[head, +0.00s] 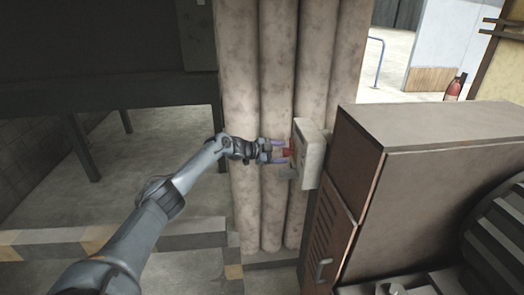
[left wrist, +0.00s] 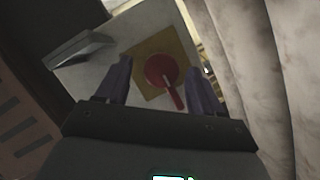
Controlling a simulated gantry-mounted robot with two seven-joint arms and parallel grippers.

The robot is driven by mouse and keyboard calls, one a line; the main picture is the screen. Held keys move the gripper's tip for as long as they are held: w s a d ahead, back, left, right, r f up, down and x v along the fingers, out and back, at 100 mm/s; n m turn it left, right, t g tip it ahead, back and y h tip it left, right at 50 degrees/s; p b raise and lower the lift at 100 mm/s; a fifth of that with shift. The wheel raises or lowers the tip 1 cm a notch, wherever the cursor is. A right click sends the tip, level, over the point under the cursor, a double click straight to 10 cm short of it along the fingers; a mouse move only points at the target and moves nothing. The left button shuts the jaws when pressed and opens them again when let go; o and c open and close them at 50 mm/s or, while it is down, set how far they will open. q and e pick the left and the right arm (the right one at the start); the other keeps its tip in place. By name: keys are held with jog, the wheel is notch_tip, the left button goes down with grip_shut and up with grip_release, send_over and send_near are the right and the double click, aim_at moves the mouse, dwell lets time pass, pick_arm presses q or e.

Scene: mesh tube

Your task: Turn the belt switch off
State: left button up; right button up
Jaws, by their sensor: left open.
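The belt switch is a red rotary knob with a handle (left wrist: 163,78) on a yellow plate (left wrist: 145,50), set on the face of a pale grey box (left wrist: 85,78). In the head view the box (head: 311,152) sits beside the pipes, and the red knob (head: 288,152) shows at its left face. My left gripper (head: 277,151) reaches in from the left and is open at the knob. In the left wrist view its two fingers (left wrist: 160,85) stand on either side of the knob, with gaps visible. Whether a finger touches it cannot be told. My right gripper is not in view.
Thick vertical pipes (head: 278,80) stand behind my left gripper. A brown metal cabinet (head: 420,190) fills the right, close to the box. A striped barrier (head: 180,237) crosses the lower left. A fire extinguisher (head: 454,88) stands at the far right. Open floor lies left of the pipes.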

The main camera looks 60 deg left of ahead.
aim_at(283, 153)
pick_arm(q)
jog(key=shift+p+v, duration=0.3)
jog(key=shift+v, duration=1.95)
jog(key=v, duration=0.4)
jog(key=shift+r+p, duration=0.1)
jog(key=shift+p, duration=0.2)
